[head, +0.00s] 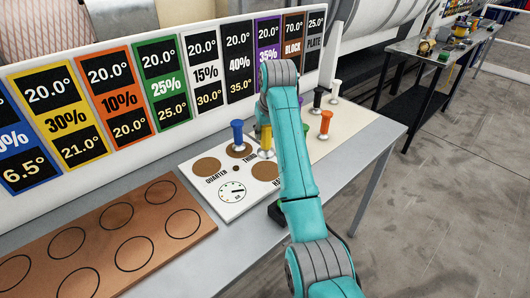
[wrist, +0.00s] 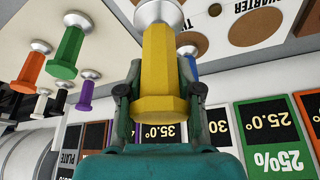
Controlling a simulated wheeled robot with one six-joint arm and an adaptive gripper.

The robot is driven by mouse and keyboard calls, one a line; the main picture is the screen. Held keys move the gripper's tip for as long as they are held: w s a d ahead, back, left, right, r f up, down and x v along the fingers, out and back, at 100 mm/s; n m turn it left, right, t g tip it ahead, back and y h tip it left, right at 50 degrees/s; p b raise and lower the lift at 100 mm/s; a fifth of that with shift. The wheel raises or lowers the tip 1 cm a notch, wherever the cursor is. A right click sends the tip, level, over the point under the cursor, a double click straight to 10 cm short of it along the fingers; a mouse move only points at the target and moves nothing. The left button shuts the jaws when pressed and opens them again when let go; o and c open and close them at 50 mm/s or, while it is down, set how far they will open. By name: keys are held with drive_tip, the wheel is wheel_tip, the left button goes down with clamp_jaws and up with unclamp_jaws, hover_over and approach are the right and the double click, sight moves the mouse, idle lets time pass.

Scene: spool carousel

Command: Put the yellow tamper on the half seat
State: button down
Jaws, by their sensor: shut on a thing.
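The yellow tamper (head: 266,137) has a faceted handle and a silver base. My gripper (wrist: 157,100) is shut on its handle, one finger on each side, in the wrist view. In the head view the tamper is upright over the white board, just behind the half seat (head: 266,170). The half seat is a brown disc, partly hidden by my arm, as is its label. I cannot tell the gap between base and board.
A blue tamper (head: 238,132) stands at the third seat (head: 231,151), close left of the yellow one. The quarter seat (head: 207,167) is empty. Orange (head: 325,122), green, white, black and purple tampers stand to the right. A label wall (head: 150,85) rises behind.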

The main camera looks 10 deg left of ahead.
sight(265, 150)
drive_tip(key=shift+f, duration=3.5)
drive_tip(key=c, duration=0.8)
unclamp_jaws()
drive_tip(key=shift+f, duration=0.1)
drive_tip(key=shift+o, duration=0.2)
drive_tip(key=v, duration=1.2)
